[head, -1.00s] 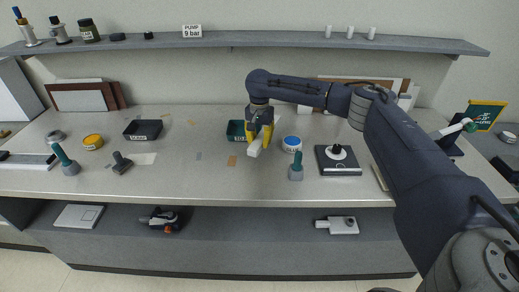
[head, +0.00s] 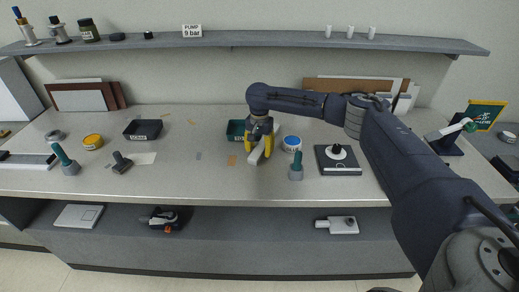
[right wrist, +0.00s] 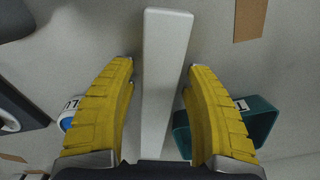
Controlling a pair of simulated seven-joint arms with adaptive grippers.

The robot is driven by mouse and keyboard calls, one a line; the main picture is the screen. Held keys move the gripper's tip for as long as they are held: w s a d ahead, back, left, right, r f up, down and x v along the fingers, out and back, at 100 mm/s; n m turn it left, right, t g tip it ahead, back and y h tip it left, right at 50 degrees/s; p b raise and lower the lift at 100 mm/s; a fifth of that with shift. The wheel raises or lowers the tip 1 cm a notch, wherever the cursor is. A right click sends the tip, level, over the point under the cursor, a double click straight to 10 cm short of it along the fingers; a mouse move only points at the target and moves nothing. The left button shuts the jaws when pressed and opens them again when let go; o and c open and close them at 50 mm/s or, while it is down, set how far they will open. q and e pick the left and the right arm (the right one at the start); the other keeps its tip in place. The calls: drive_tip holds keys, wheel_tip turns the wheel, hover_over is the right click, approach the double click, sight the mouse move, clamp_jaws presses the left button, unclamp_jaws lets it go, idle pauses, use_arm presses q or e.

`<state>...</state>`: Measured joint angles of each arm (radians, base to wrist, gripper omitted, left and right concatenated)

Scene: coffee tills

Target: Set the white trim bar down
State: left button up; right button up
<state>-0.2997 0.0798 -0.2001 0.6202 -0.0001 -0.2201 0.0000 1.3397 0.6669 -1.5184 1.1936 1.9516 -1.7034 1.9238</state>
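The white trim bar (head: 256,157) lies at the middle of the counter, between my right gripper's fingers in the head view. In the right wrist view the bar (right wrist: 166,75) runs lengthwise between the two yellow fingers, with gaps beside it. My right gripper (head: 260,154) is open around the bar, low over the counter; it also shows in the right wrist view (right wrist: 160,92). The bar seems to rest on the counter, though its underside is hidden. My left gripper is not in view.
A teal tray (head: 235,130) stands just left of the gripper, and a blue-and-white tub (head: 292,144) just right. A teal-handled tool (head: 296,167) stands in front of the tub. A dark scale-like plate (head: 338,162) lies further right.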

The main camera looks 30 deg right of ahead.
wheel_tip(320, 180, up, 11)
drive_tip(key=shift+r, duration=0.15)
drive_tip(key=shift+o, duration=1.1)
drive_tip(key=shift+r, duration=0.45)
